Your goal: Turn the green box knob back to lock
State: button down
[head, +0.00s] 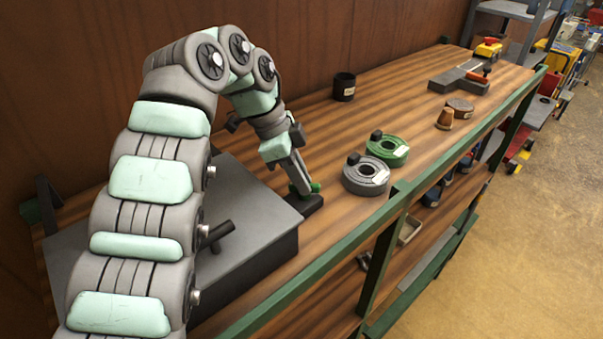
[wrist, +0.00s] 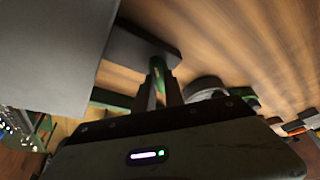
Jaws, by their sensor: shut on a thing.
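My gripper (head: 302,186) points down at a small dark block (head: 312,204) beside the large grey box, near the bench's front edge. A green knob (head: 316,187) shows at my fingertips, above the dark block. In the wrist view my gripper (wrist: 159,92) is shut on the green knob (wrist: 157,72), which shows as a narrow green strip between the fingers. The dark block (wrist: 135,45) lies just beyond it. The fingers hide most of the knob, so I cannot tell its turn angle or any lock mark.
The large grey box (head: 255,225) stands close left of my gripper, with a dark handle (head: 217,233). A grey round part (head: 366,178) and a green round part (head: 387,150) lie to the right. A black cup (head: 344,87) stands behind. The bench between them is bare.

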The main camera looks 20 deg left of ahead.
dwell(0.4)
jog(key=c, duration=1.4)
grip_release()
jog(key=shift+c, duration=0.2)
jog(key=shift+f, duration=0.1)
